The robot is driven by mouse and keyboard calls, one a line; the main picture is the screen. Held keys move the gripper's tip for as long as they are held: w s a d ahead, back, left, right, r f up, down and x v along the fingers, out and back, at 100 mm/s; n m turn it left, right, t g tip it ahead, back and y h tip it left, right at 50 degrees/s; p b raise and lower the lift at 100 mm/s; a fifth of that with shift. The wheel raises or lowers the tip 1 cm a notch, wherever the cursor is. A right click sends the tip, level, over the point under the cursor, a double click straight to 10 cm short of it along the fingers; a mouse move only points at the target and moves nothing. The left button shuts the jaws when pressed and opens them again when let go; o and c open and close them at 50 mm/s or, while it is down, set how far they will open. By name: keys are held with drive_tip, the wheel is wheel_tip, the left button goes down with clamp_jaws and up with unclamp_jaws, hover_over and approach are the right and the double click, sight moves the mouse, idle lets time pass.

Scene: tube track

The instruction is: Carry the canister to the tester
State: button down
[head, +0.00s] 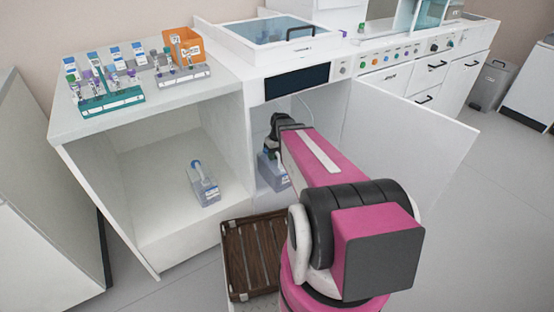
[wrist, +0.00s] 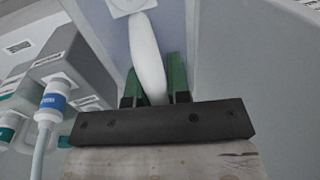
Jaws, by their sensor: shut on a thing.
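My gripper (wrist: 155,85) has green fingers and is shut on a white handle that belongs to a canister (wrist: 148,50). In the head view my pink arm reaches into the open compartment under the dark screen, and the held blue-grey canister (head: 266,167) shows in part beside my gripper (head: 276,150). My arm hides the rest of it. A similar blue-grey canister (head: 204,188) with a pale handle stands in the open left compartment. The tester may be the white machine (head: 296,55) with the clear lid; I cannot tell for sure.
An open white door (head: 415,140) stands to the right of my arm. Tube racks (head: 110,100) and an orange box (head: 185,46) are on the counter.

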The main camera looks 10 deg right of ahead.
drive_tip(key=w+a+f, duration=0.2)
drive_tip(key=w+a, duration=0.1)
drive_tip(key=w, duration=0.8)
drive_tip(key=shift+w+a, duration=0.15)
drive_tip(key=shift+a, duration=0.2)
drive_tip(key=shift+f, duration=0.8)
idle(1.4)
drive_tip(key=c, duration=1)
unclamp_jaws()
drive_tip(key=shift+f, duration=0.1)
